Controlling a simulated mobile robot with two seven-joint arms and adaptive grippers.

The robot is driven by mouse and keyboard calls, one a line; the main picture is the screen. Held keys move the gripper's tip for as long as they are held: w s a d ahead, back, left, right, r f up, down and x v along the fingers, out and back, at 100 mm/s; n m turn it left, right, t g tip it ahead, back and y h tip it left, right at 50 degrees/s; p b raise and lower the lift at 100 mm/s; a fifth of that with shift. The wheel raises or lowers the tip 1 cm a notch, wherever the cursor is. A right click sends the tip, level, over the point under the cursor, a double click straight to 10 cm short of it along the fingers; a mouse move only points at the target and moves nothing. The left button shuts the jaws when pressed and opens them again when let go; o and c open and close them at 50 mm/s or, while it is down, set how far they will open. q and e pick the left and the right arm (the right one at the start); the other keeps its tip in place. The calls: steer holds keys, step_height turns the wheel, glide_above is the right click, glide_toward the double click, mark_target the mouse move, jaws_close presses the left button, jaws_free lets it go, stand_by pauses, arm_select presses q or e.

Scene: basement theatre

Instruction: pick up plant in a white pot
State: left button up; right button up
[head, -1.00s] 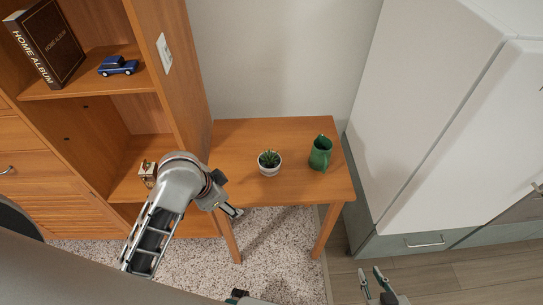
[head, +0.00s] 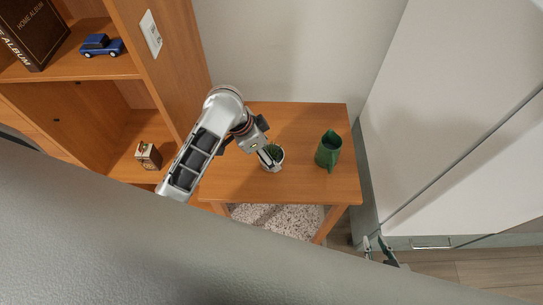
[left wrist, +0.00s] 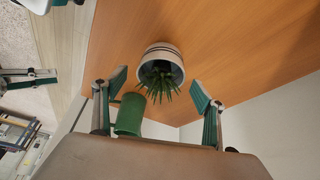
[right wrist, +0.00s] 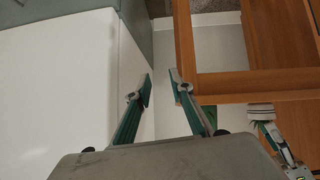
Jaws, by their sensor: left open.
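The small green plant (head: 275,150) stands in a white pot (head: 279,164) on the wooden table. My left gripper (head: 266,158) is over the pot's left side and hides part of it. In the left wrist view, the plant (left wrist: 158,84) and pot (left wrist: 162,52) lie ahead between the two spread fingers of my left gripper (left wrist: 158,89); no grip on the pot shows. My right gripper (head: 378,248) is low beyond the table's front right corner. Its fingers are apart and empty in the right wrist view (right wrist: 163,90).
A wooden shelf (head: 170,80) rises at the left, holding a blue toy car (head: 101,45). A white cabinet (head: 430,110) stands at the right.

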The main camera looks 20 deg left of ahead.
mark_target(272, 154)
arm_select(q)
steer(key=shift+x, duration=1.6)
steer(key=shift+c, duration=0.4)
steer(key=shift+a, duration=0.1)
steer(key=c, duration=1.5)
steer(key=shift+r, duration=0.2)
step_height(272, 154, up, 19)
steer(key=shift+r, duration=0.1)
